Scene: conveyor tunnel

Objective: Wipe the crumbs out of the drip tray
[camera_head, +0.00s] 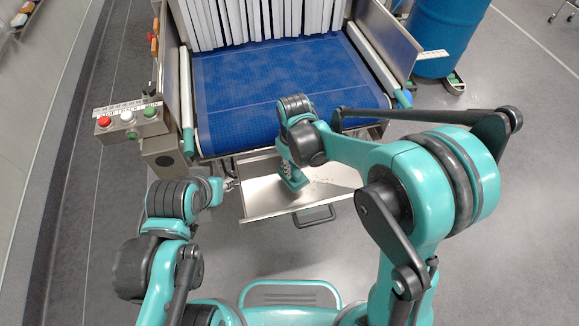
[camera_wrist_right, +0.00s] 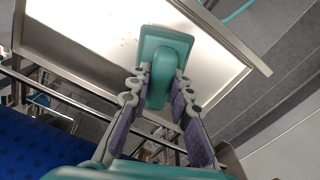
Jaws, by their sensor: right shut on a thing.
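The metal drip tray (camera_head: 262,204) is pulled out below the blue belt, with a dark handle at its front. My right gripper (camera_head: 289,169) is over the tray, shut on the handle of a teal wiping tool (camera_head: 297,184). In the right wrist view the tool's flat head (camera_wrist_right: 166,40) is over the tray's pale floor (camera_wrist_right: 85,38), and my right gripper (camera_wrist_right: 160,82) has a finger on each side of its handle. I cannot tell whether the head touches the floor. Small crumbs (camera_wrist_right: 127,41) lie left of the head. My left gripper (camera_head: 231,185) is at the tray's left edge; its fingers are too small to read.
The blue conveyor belt (camera_head: 285,75) runs under white strip curtains (camera_head: 262,18) behind the tray. A button box (camera_head: 130,121) stands at the left of the belt. A blue drum (camera_head: 443,35) is at the back right. The floor left of the tray is clear.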

